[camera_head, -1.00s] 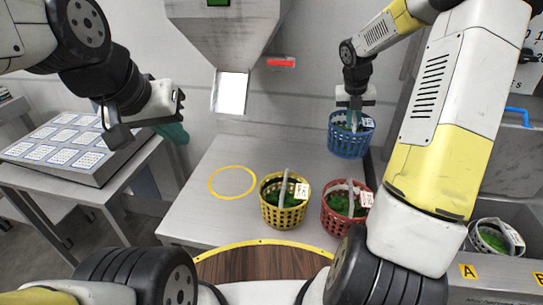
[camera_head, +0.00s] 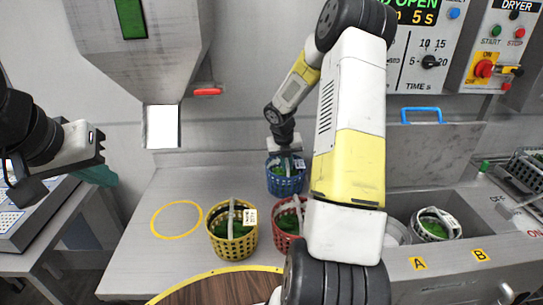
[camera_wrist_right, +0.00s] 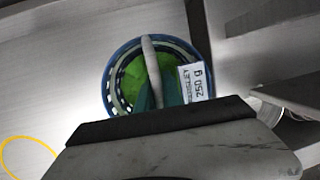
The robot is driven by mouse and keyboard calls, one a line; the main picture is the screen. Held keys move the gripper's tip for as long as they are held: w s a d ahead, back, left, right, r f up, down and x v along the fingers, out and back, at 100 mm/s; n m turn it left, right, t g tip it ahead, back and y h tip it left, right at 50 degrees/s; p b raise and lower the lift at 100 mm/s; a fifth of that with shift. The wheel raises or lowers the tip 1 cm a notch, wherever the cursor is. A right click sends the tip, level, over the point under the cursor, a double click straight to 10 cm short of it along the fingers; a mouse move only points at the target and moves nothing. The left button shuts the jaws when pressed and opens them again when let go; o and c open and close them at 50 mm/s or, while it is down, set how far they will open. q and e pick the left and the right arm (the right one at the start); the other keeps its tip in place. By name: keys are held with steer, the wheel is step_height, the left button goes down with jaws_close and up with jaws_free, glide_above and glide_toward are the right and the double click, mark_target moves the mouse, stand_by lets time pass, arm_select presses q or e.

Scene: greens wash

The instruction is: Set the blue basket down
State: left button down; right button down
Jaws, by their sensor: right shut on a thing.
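The blue basket (camera_head: 286,181) holds greens and hangs from my right gripper (camera_head: 284,150), over the back right of the steel table (camera_head: 130,255). In the right wrist view the blue basket (camera_wrist_right: 112,88) shows its pale handle, green contents and a white tag; the gripper body covers its lower part. My right gripper is shut on the handle. Whether the basket's base touches the table is hard to tell.
A yellow basket (camera_head: 234,247) and a red basket (camera_head: 283,222) with greens stand in front of the blue one. A yellow ring (camera_head: 153,221) marks bare table at left. A chute (camera_head: 161,128) hangs above. A white basket (camera_head: 435,231) sits in the sink at right.

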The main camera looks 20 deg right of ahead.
steer(key=c, duration=1.5)
jaws_free()
steer(key=shift+r, duration=0.1)
